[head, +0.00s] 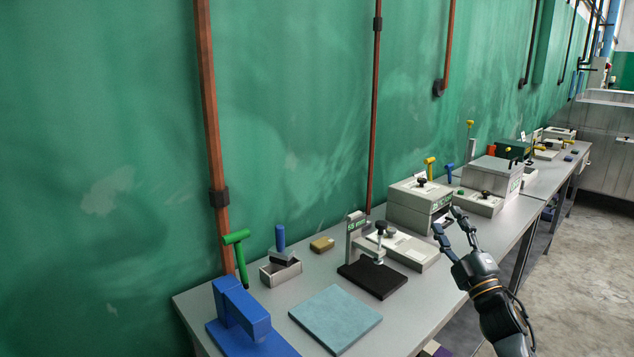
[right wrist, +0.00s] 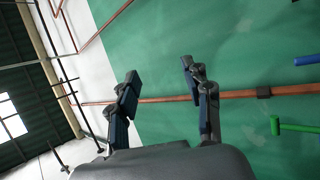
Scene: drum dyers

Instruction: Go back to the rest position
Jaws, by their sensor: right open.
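My right gripper (head: 450,224) is at the right in the head view, by the front edge of the workbench (head: 295,289). Its two fingers are spread and nothing is between them. The right wrist view shows the same open fingers (right wrist: 158,85) in front of the green wall, with empty space between them. In the head view the fingertips appear close to the grey box with a black knob (head: 420,204); I cannot tell whether they touch it. My left gripper is not in view.
The bench holds a blue block fixture (head: 240,312), a green T-handle (head: 237,254), a light blue mat (head: 335,318), a press on a black base (head: 373,280) and a yellow sponge-like block (head: 321,244). More benches continue behind. Concrete floor (head: 583,262) lies open at the right.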

